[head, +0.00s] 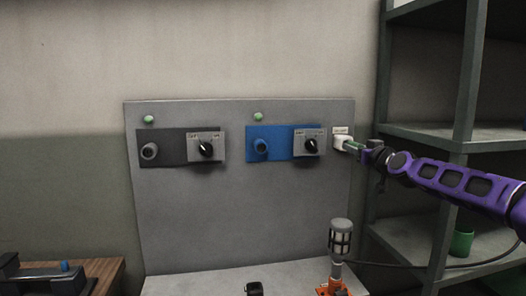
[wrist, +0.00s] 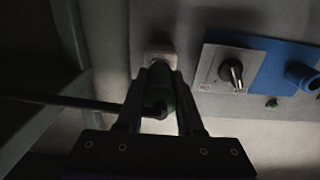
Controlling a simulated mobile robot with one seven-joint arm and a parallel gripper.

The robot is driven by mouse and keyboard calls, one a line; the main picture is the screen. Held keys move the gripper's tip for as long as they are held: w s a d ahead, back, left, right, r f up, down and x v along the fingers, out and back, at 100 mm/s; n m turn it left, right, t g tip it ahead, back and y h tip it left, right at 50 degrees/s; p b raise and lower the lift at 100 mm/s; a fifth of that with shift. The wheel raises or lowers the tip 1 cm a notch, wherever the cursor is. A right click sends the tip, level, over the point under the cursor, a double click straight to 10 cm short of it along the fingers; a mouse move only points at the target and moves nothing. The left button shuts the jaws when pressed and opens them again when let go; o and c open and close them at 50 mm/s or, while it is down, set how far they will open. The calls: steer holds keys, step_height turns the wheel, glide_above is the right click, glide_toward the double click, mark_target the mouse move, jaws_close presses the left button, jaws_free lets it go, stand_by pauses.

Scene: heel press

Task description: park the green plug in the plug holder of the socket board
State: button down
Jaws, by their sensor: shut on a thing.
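My gripper (head: 358,147) is shut on the green plug (head: 353,146) at the right edge of the grey socket board (head: 230,215). The plug points at the white plug holder (head: 340,142), under a small label. In the wrist view the plug (wrist: 164,88) sits between both fingers, its front end at the pale holder (wrist: 160,59). The fingers hide part of the plug, and I cannot tell how far it is inside the holder. A dark cable (wrist: 75,102) runs from the plug's rear to the left in the wrist view.
The board carries a black panel (head: 176,160) and a blue panel (head: 282,154), each with a socket and a rotary switch. A caged lamp (head: 341,238) stands below. A grey shelf (head: 450,135) rises close on the right. A wooden table (head: 105,272) is at lower left.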

steer(key=shift+w+a, duration=0.2)
steer(key=shift+w, duration=0.5)
steer(key=shift+c, duration=2.3)
jaws_free()
steer(key=shift+s+d, duration=0.1)
